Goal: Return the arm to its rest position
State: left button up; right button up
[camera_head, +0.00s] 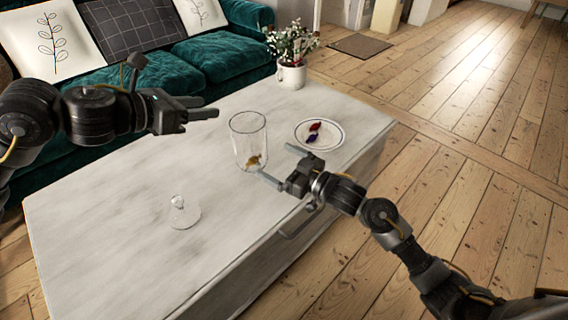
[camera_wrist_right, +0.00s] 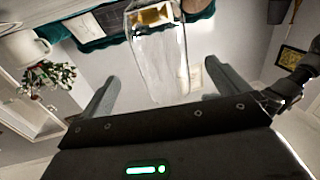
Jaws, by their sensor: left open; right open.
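My right gripper (camera_head: 275,162) is open and empty at the front edge of the coffee table, just right of a clear glass jar (camera_head: 248,128). The jar stands upright and uncovered, with a small gold-wrapped piece (camera_head: 254,161) at its bottom. In the right wrist view the jar (camera_wrist_right: 158,55) appears upside down, beyond and between the two spread fingers. My left gripper (camera_head: 208,107) is open and empty, in the air over the table's back left part. A glass lid (camera_head: 184,213) with a round knob lies on the table at the front left.
A white plate (camera_head: 338,133) holds a red piece (camera_head: 315,127) and a dark blue piece (camera_head: 313,138). A potted plant (camera_head: 291,76) stands at the table's back right. A green sofa (camera_head: 215,58) lies behind the table (camera_head: 110,210).

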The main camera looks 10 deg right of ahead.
jog(key=shift+v, duration=0.8)
